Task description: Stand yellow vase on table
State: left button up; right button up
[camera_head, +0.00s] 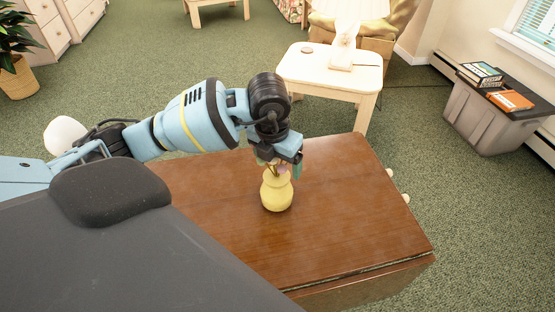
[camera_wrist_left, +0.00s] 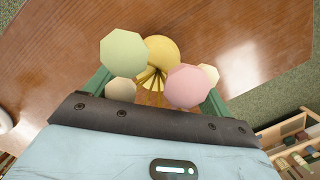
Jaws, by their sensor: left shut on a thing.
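The yellow vase (camera_head: 276,193) is upright over the brown wooden table (camera_head: 340,205) in the head view. I cannot tell whether its base touches the tabletop. Flowers stand in its mouth. My left gripper (camera_head: 280,168) points down from above and is shut on the vase near its neck. In the left wrist view the vase (camera_wrist_left: 163,53) shows between the green fingers, partly hidden by pale green, cream and pink blossoms (camera_wrist_left: 186,86). My right gripper is not in view.
The tabletop right of the vase is bare. A cream side table (camera_head: 300,66) with a lamp (camera_head: 345,45) stands behind. A grey bin (camera_head: 492,118) with books on top is at the right. A potted plant (camera_head: 18,78) is at the far left.

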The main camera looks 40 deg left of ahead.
pick_arm(q)
jog(key=o, duration=1.6)
jog(key=shift+f, duration=0.1)
jog(key=shift+c, duration=0.2)
jog(key=shift+r, duration=0.35)
jog(key=r, duration=0.4)
jog(key=s+r, duration=0.1)
jog(key=r, duration=0.2)
jog(key=r+p, duration=0.1)
jog(key=r, duration=0.3)
jog(key=shift+s+d+r, duration=0.1)
jog(key=shift+s+r, duration=0.2)
jog(key=shift+s, duration=0.1)
jog(key=shift+f, duration=0.1)
